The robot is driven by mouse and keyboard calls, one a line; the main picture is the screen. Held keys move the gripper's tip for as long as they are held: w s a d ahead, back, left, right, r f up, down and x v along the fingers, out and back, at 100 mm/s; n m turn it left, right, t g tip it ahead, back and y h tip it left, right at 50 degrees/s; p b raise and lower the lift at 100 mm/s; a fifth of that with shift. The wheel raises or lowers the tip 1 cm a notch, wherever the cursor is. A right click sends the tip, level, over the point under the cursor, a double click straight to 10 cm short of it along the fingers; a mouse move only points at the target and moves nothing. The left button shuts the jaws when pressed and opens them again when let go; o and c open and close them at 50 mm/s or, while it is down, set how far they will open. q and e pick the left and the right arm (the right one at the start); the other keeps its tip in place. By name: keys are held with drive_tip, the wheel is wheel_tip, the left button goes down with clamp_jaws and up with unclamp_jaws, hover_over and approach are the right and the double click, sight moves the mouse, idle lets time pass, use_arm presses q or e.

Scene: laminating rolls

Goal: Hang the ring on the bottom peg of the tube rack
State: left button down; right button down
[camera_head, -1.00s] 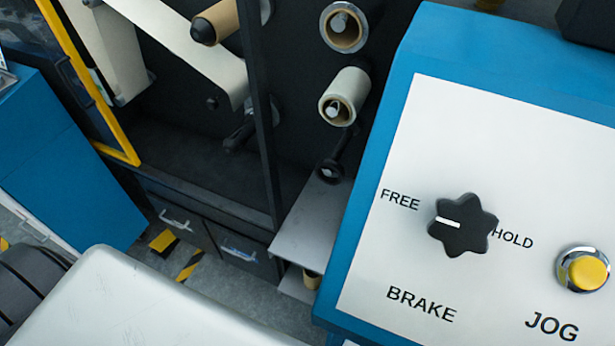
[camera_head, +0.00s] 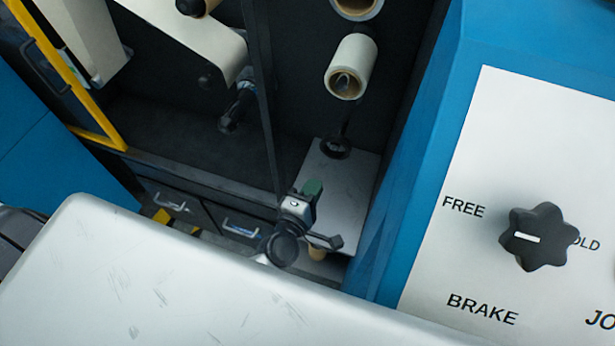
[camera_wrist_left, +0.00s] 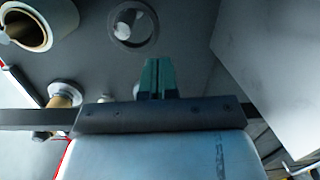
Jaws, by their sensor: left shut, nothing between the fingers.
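The tube rack is the dark panel at the upper middle of the head view. Its bottom peg (camera_head: 346,122) is a thin dark rod under a pale tube roll. A dark round piece (camera_head: 336,149) sits at its near end; I cannot tell whether it is a loose ring or the peg's own collar. My left gripper (camera_head: 314,188), with green fingertips, is below it, in front of the pale shelf. It is shut and empty, also in the left wrist view (camera_wrist_left: 158,70). A round grey rim (camera_wrist_left: 133,24) shows above the fingertips there. My right gripper is not in view.
The pale tube roll (camera_head: 351,66) hangs above the bottom peg. A pale shelf (camera_head: 345,185) is behind my gripper. A blue console (camera_head: 405,210) with a black brake knob (camera_head: 538,237) stands close on the right. A dark upright post (camera_head: 262,100) is on the left.

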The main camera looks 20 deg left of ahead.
sight(321, 150)
use_arm(q)
drive_tip(key=w+n, duration=0.1)
drive_tip(key=w+a+r+n+y, duration=0.1)
drive_tip(key=w, duration=0.1)
drive_tip(key=w+r+n+y, duration=0.1)
drive_tip(key=w, duration=0.1)
drive_tip(key=shift+w+a+n+t, duration=0.2)
drive_tip(key=shift+a+n+t, duration=0.1)
drive_tip(key=shift+t, duration=0.1)
drive_tip(key=shift+w+f, duration=0.1)
drive_tip(key=shift+w, duration=1.45)
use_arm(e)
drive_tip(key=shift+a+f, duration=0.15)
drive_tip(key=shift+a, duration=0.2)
